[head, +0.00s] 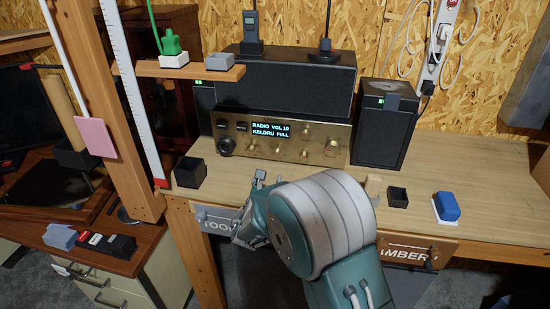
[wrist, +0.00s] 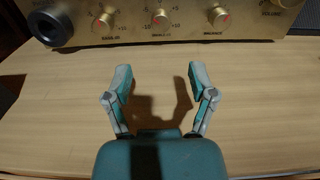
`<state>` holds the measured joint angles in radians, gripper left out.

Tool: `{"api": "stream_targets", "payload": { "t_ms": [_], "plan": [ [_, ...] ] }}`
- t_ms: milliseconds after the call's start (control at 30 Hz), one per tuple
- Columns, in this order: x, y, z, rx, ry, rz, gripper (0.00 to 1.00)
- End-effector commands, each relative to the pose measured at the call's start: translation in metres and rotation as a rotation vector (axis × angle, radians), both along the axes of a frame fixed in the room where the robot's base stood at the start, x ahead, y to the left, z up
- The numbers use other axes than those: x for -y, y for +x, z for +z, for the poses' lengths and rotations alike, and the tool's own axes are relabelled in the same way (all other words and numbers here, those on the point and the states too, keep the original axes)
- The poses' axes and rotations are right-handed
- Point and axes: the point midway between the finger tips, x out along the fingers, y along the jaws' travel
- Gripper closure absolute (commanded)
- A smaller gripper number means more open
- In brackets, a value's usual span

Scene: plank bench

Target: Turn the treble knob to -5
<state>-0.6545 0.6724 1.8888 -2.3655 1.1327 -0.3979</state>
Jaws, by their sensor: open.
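The gold-fronted amplifier (head: 290,133) stands on the plank bench with a lit display reading "RADIO VOL 10". Its front also spans the top of the wrist view (wrist: 130,32). There, three small gold knobs with red marks sit in a row. The middle one (wrist: 160,17) lies between -10 and +10 marks and looks like the treble knob, though its label is blurred. Its exact setting is too small to read. My gripper (wrist: 158,78) is open and empty above the bench in front of the panel, its fingers apart from the knobs and roughly centred below the middle one.
A black knob (wrist: 54,26) is at the panel's left and the large volume knob (wrist: 286,3) at its right. A dark open box (head: 190,172) stands left of the amplifier, a speaker (head: 383,125) right. A small shelf (head: 195,73) overhangs the left. The bench before the panel is clear.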

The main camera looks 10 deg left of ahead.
Motion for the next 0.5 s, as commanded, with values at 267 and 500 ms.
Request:
{"api": "stream_targets", "payload": {
  "t_ms": [267, 500],
  "plan": [
    [0.002, 0.047, 0.000, 0.001, 0.003, -0.003, 0.27],
    [0.004, 0.087, 0.000, 0.001, 0.004, -0.002, 0.27]
  ]
}}
